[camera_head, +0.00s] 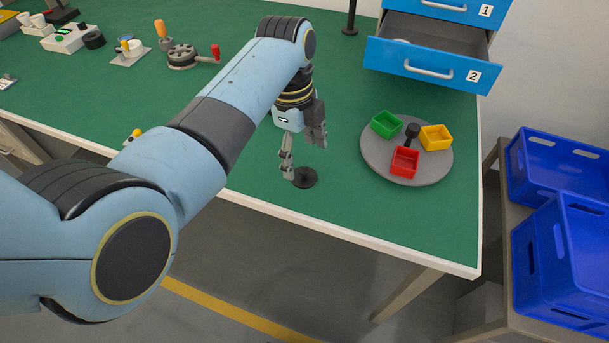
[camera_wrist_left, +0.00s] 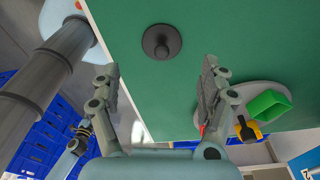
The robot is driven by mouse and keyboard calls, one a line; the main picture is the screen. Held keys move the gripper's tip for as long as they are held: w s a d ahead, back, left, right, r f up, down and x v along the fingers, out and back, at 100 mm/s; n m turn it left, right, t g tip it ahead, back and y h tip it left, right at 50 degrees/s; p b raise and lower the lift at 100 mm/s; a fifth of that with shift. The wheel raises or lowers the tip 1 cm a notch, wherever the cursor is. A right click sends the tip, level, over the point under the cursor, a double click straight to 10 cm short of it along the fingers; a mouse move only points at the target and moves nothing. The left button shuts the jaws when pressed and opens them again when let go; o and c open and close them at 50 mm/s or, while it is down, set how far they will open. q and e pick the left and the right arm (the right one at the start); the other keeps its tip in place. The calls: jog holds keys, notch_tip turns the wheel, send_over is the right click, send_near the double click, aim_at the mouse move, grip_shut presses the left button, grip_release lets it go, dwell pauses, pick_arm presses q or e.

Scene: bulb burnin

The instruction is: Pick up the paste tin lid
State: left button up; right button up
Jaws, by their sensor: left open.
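The paste tin lid appears to be the dark round disc with a central knob (camera_head: 304,179), lying on the green bench top near its front edge. It also shows in the left wrist view (camera_wrist_left: 161,44), knob towards the camera, beyond the fingertips and roughly between them. My left gripper (camera_head: 303,156) points down just above the lid, with its fingers spread and nothing between them. In the left wrist view the gripper (camera_wrist_left: 157,72) is also open, and clear of the lid. My right gripper is not clearly in either view.
A grey round turntable (camera_head: 374,160) with green, yellow and red bins stands to the right. An open blue drawer (camera_head: 415,65) overhangs the back right. Blue crates (camera_head: 571,255) stand beyond the bench's right end. Fixtures (camera_head: 182,55) sit at the back left. Bench around the lid is clear.

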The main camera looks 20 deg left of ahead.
aim_at(303, 169)
pick_arm(q)
notch_tip(303, 169, down, 5)
jog(key=shift+w+f+b, duration=0.1)
jog(key=shift+f+b, duration=0.1)
jog(key=shift+b, duration=0.1)
jog(key=shift+c, duration=0.2)
jog(key=c, duration=0.8)
